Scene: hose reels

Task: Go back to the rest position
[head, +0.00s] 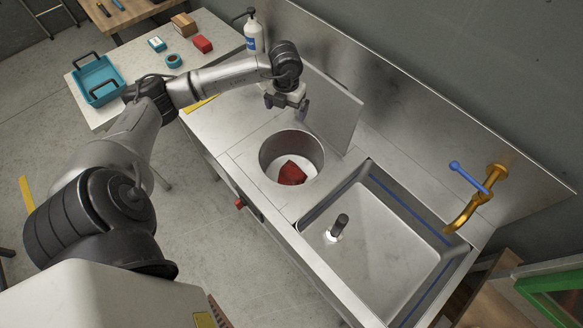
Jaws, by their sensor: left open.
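My left arm reaches in from the left over the steel counter (222,125). Its gripper (287,106) hangs above the counter, just behind the round well (318,152). The gripper is open, and I see nothing between its fingers. A dark red item (292,173) lies at the bottom of the round well, apart from the gripper. My right gripper is not in view.
A raised lid (335,108) stands behind the well, close to my left gripper. A steel sink (385,245) with a brass tap (475,200) lies to the right. A soap bottle (253,35) stands at the back. A side table holds a teal basket (97,80).

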